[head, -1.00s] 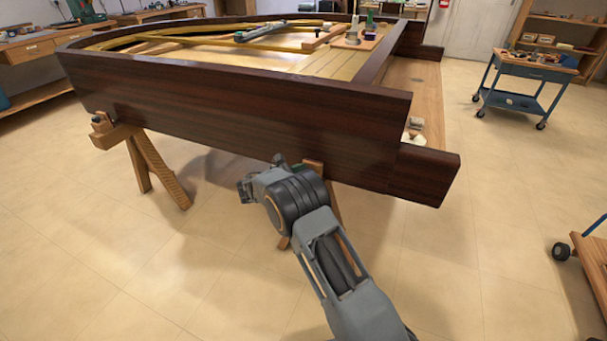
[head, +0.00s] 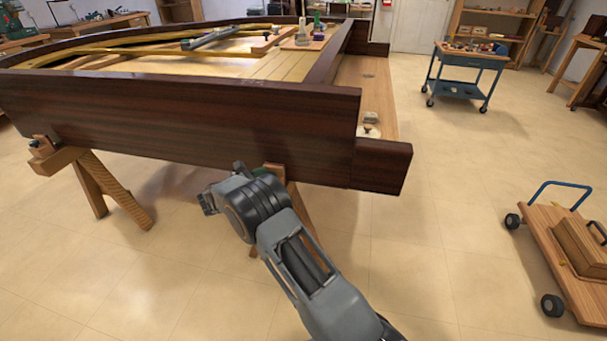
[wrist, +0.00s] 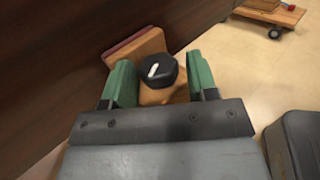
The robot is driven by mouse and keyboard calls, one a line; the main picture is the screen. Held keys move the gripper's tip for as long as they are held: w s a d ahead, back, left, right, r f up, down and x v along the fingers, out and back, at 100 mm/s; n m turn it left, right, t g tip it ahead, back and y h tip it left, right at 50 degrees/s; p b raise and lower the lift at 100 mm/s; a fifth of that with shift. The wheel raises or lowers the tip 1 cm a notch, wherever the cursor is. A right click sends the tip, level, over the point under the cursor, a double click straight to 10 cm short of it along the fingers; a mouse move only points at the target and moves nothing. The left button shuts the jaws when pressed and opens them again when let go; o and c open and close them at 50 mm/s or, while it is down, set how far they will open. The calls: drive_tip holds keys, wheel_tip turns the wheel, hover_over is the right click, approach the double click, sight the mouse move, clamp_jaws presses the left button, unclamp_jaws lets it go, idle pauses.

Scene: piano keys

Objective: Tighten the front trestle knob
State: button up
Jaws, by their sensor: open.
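The trestle knob (wrist: 161,71) is black with a white mark and sits on the end of a wooden trestle beam (wrist: 150,47) in the wrist view. My gripper (wrist: 160,83) is open, its two green-padded fingers on either side of the knob with gaps visible. In the head view my gripper is mostly hidden behind my arm, near the front trestle (head: 276,172) under the piano case. The knob itself is hidden there.
The dark piano case (head: 180,120) stands right above and beside my gripper. Another trestle (head: 95,180) with its own dark knob is at the left. A wooden trolley (head: 565,250) and a blue cart (head: 465,70) stand at the right. The floor between is clear.

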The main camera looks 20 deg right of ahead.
drive_tip(key=shift+w+r+t, duration=0.1)
drive_tip(key=shift+t, duration=0.2)
